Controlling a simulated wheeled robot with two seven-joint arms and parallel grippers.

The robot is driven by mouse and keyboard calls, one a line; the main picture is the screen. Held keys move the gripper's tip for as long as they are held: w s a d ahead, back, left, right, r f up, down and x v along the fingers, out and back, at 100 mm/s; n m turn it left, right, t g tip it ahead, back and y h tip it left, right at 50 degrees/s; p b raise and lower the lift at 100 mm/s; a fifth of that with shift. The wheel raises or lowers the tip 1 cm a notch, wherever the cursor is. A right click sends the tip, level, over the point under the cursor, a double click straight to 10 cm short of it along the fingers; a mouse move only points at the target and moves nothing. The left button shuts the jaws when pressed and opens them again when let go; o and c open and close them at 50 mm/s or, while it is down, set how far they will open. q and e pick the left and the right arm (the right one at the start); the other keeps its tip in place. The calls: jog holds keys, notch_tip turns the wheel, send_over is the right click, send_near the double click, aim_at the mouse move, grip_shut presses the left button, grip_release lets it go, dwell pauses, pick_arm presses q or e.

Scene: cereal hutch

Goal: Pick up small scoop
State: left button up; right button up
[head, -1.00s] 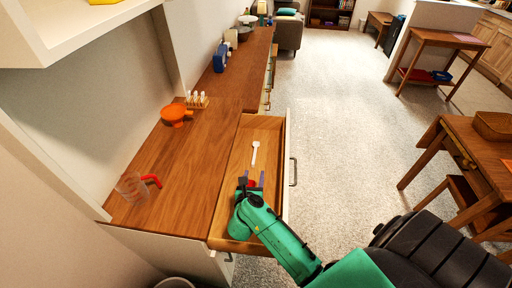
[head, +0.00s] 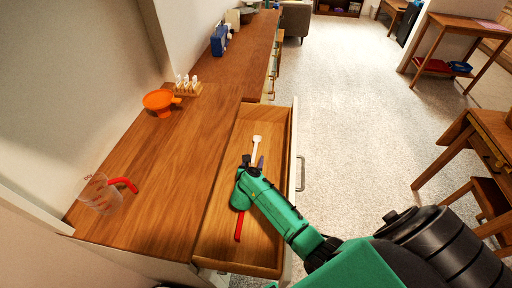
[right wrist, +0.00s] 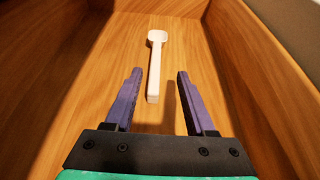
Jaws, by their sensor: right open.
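A small white scoop (head: 257,143) lies in the open wooden drawer, its bowl toward the drawer's far end. My right gripper (head: 253,162) is inside the drawer at the near end of the scoop, open and empty. In the right wrist view, the scoop (right wrist: 155,66) has its handle pointing back toward me, and the handle's end shows between the two spread purple fingers of the right gripper (right wrist: 159,72). I see no contact between fingers and handle. My left gripper is out of view.
The drawer (head: 291,160) has raised walls on both sides. A red-handled thing (head: 239,228) lies in it, partly hidden by my arm. On the counter stand a clear cup with a red handle (head: 100,194), an orange funnel-like thing (head: 158,102) and a small rack (head: 187,89).

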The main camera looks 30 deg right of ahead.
aim_at(254, 153)
jog(key=x, duration=0.3)
jog(key=b+x, duration=0.1)
jog(key=x, duration=0.2)
jog(key=shift+w+a, duration=0.2)
jog(key=shift+a, duration=0.15)
jog(key=shift+s, duration=0.1)
grip_shut()
